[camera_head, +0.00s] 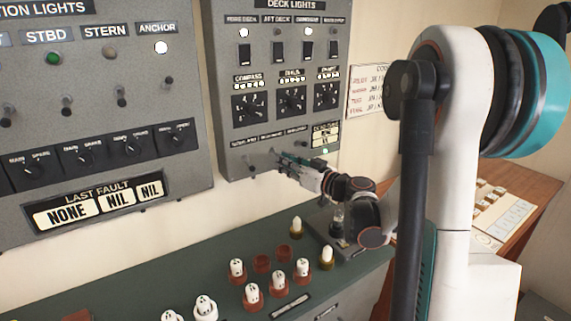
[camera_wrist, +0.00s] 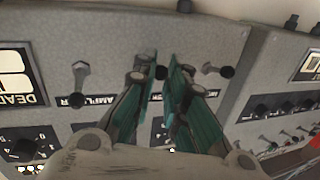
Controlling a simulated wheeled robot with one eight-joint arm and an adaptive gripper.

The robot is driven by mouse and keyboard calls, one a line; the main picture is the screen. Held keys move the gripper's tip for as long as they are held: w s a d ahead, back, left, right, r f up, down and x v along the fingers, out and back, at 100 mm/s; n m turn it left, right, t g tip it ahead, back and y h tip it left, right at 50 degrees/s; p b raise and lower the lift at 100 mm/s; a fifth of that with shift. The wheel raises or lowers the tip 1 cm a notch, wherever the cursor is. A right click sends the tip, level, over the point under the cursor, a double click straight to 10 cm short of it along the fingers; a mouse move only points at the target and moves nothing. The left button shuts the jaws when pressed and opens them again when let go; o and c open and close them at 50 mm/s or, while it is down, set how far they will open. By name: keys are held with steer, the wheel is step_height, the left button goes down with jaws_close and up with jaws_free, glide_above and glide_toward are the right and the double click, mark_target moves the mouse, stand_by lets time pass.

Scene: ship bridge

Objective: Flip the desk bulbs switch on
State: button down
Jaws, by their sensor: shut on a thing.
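The grey deck lights panel (camera_head: 300,100) hangs on the wall in the head view. A row of three small toggles with tiny labels runs along its bottom edge; I cannot read which is the desk bulbs switch. My gripper (camera_head: 282,160) is at this bottom row. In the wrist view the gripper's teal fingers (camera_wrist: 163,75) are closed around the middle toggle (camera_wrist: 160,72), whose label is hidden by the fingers. One toggle (camera_wrist: 79,84) stands to the left of the fingers and another (camera_wrist: 222,71) to the right, both free. The held toggle's position is unclear.
Rotary knobs (camera_head: 291,100) and rocker switches (camera_head: 278,52) sit above on the same panel. Another grey panel (camera_head: 100,100) with toggles and knobs is at the left. Below is a green console (camera_head: 130,285) with several white-topped pegs. A brown desk (camera_head: 520,180) is at the right.

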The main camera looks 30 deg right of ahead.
steer(key=shift+r, duration=0.1)
steer(key=shift+w+r+m+g+h+p, duration=0.1)
steer(key=shift+r+m+g+h+p, duration=0.15)
steer(key=shift+r+g+p, duration=0.9)
steer(key=shift+w+r+m+g+h+p, duration=0.1)
steer(key=shift+r+m+g+h+p, duration=0.25)
steer(key=shift+g+p, duration=1.6)
steer(key=shift+w+r+m+g+h+p, duration=0.15)
steer(key=shift+r+g+p, duration=0.65)
steer(key=shift+p, duration=1.45)
steer(key=c, duration=1.6)
jaws_free()
steer(key=shift+s, duration=0.1)
